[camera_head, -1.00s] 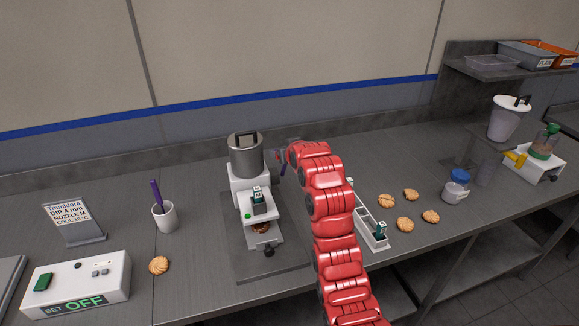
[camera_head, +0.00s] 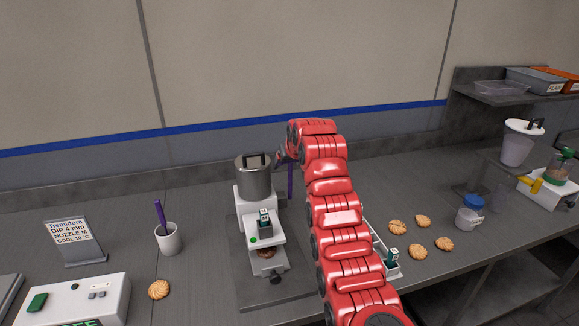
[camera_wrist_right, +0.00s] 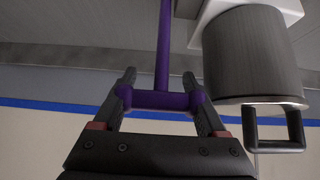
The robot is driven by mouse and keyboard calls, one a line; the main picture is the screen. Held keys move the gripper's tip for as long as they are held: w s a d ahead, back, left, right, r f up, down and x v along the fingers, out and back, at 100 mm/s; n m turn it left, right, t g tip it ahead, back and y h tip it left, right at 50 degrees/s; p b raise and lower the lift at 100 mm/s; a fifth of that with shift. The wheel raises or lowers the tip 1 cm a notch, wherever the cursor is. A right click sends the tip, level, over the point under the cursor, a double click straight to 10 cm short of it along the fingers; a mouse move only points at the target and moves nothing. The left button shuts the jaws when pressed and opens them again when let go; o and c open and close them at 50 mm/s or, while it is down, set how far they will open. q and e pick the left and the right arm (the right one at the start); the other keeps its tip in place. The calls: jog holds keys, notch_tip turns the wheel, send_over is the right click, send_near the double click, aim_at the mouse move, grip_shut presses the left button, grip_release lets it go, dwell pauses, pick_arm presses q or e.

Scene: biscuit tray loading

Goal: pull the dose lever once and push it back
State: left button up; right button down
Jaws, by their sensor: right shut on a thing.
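The dosing machine is white with a grey metal hopper (camera_head: 254,178); the hopper also shows at the right of the right wrist view (camera_wrist_right: 252,55). The purple dose lever (camera_head: 290,181) stands about upright beside the hopper, on its right. In the right wrist view the lever (camera_wrist_right: 164,50) ends in a purple crossbar. My right gripper (camera_head: 282,156) is shut on this crossbar, whose ends show at its two fingers (camera_wrist_right: 163,98). The red right arm hides part of the space right of the machine. A biscuit (camera_head: 266,252) lies under the machine's nozzle, partly hidden. My left gripper is not in view.
A white cup (camera_head: 168,240) with a purple-handled tool, a sign (camera_head: 75,240) and a white control box (camera_head: 80,300) stand left. Several biscuits (camera_head: 397,227) and a partly hidden white tray (camera_head: 393,271) lie right of my arm. The wall is behind.

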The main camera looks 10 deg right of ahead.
jog(key=shift+w+f, duration=0.15)
dwell(0.4)
jog(key=shift+c, duration=1.9)
grip_release()
jog(key=o, duration=0.4)
jog(key=shift+w+f, duration=0.15)
jog(key=shift+w, duration=0.05)
jog(key=shift+s+r, duration=0.15)
jog(key=shift+r, duration=0.05)
